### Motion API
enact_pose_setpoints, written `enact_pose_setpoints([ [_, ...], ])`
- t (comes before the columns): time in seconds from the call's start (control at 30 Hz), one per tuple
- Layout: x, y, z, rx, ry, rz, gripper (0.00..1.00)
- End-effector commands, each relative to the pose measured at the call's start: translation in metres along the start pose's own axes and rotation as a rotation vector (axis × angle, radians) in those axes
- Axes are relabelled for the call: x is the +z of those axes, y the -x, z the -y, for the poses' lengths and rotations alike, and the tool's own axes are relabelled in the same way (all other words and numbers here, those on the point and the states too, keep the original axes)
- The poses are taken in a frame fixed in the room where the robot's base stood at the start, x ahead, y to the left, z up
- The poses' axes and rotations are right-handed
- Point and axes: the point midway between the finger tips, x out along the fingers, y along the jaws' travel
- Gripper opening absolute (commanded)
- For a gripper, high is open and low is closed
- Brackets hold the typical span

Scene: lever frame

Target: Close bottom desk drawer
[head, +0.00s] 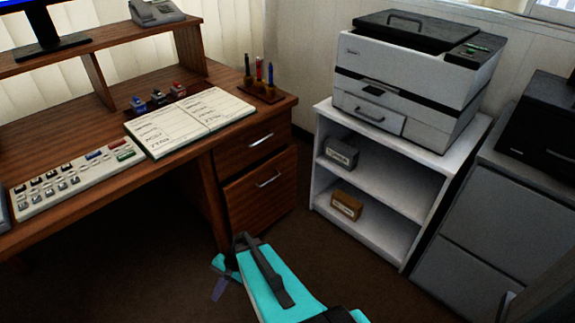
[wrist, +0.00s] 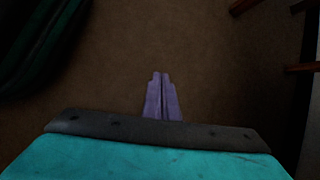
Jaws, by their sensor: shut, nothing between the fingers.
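The bottom desk drawer (head: 258,205) is a brown wooden front with a silver bar handle (head: 268,179), under the top drawer (head: 250,147) at the desk's right end. Its front seems to stand slightly forward of the top drawer's; how far out it is I cannot tell. My gripper (head: 219,289) is low over the floor, in front of and below the drawer in the picture, apart from it. Its purple fingers (wrist: 162,97) are together and empty in the wrist view, with only carpet beyond them. The drawer cannot be clearly identified in the wrist view.
The wooden desk (head: 80,215) holds a keyboard (head: 75,183), an open planner (head: 190,122) and a pen stand (head: 262,92). A white shelf (head: 400,165) carrying a printer (head: 415,75) stands right of the drawers. Brown carpet (head: 130,285) is free in front.

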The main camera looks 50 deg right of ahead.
Motion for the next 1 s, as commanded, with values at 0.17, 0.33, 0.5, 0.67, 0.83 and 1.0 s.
enact_pose_setpoints([
  [0.17,-0.051,0.03,0.027,-0.192,-0.204,0.007,0.0],
  [0.33,-0.097,0.07,0.047,-0.375,-0.384,0.027,0.0],
  [0.5,-0.145,0.12,0.057,-0.56,-0.552,0.057,0.0],
  [0.67,-0.19,0.174,0.057,-0.738,-0.696,0.098,0.0],
  [0.83,-0.235,0.239,0.045,-0.931,-0.832,0.152,0.0],
  [1.0,-0.277,0.31,0.021,-1.127,-0.946,0.22,0.0],
])
